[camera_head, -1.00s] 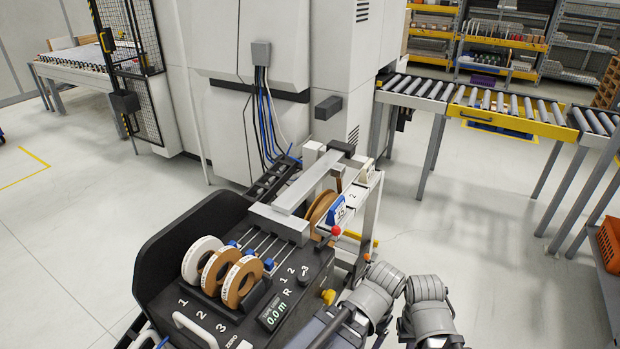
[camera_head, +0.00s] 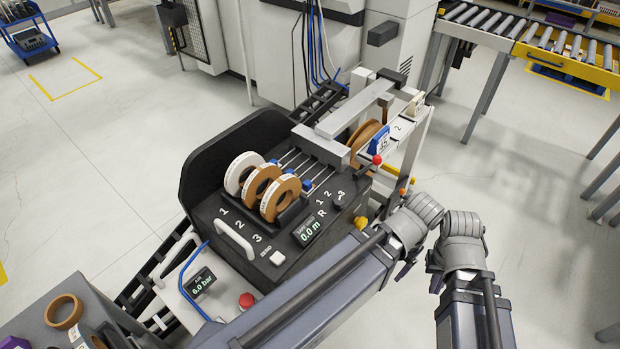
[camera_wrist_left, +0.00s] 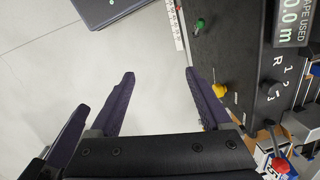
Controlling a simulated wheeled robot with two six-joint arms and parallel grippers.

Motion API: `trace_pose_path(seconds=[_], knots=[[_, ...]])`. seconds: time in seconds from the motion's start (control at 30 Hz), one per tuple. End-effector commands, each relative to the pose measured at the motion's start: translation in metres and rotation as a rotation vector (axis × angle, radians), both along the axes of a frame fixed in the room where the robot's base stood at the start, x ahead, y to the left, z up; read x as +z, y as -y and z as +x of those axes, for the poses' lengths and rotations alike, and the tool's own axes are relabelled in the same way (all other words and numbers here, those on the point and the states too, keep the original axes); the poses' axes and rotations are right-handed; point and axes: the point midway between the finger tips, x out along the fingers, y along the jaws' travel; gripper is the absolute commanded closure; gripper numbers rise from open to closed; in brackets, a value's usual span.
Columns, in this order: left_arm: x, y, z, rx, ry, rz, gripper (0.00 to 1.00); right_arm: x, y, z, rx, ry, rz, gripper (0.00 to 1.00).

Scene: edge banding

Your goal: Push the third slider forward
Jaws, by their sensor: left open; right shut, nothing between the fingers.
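The black edge-banding console has three tape rolls over the labels 1, 2 and 3, with thin rods behind them. A blue slider (camera_head: 307,184) sits on the rod behind the third roll (camera_head: 281,199); I take it for the third slider. Another blue slider shows behind the first rolls. In the left wrist view my left gripper (camera_wrist_left: 160,75) is open and empty, beside the console's side face with its yellow and green knobs. My right gripper (camera_head: 437,280) is shut and empty, right of the console and apart from it; mostly its dark fingers show.
A red-knobbed lever (camera_head: 377,160) and yellow knob (camera_head: 361,223) are on the console's right side. A white handle (camera_head: 236,239) and red button (camera_head: 246,300) are in front. A cart with loose tape rolls (camera_head: 64,311) stands lower left.

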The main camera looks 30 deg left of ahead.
Motion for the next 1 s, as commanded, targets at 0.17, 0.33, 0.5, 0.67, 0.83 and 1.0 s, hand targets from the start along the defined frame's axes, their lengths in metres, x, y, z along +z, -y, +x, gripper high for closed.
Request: trace_pose_path(seconds=[0.17, 0.33, 0.5, 0.67, 0.83, 1.0], knots=[[0.0, 0.0, 0.0, 0.0, 0.0, 0.0, 0.18, 0.0, 0.0, 0.0, 0.0, 0.0, 0.0, 1.0], [0.0, 0.0, 0.0, 0.0, 0.0, 0.0, 0.18, 0.0, 0.0, 0.0, 0.0, 0.0, 0.0, 1.0], [0.0, 0.0, 0.0, 0.0, 0.0, 0.0, 0.21, 0.0, 0.0, 0.0, 0.0, 0.0, 0.0, 1.0], [0.0, -0.01, 0.017, 0.014, 0.0, -0.005, 0.39, 0.0, 0.0, 0.0, 0.0, 0.0, 0.0, 1.0], [0.001, -0.058, 0.072, 0.058, -0.003, -0.029, 0.4, 0.001, 0.0, 0.0, 0.0, 0.0, 0.0, 1.0], [0.001, -0.134, 0.126, 0.105, 0.0, -0.057, 0.4, 0.002, 0.0, 0.0, 0.0, 0.0, 0.0, 1.0]])
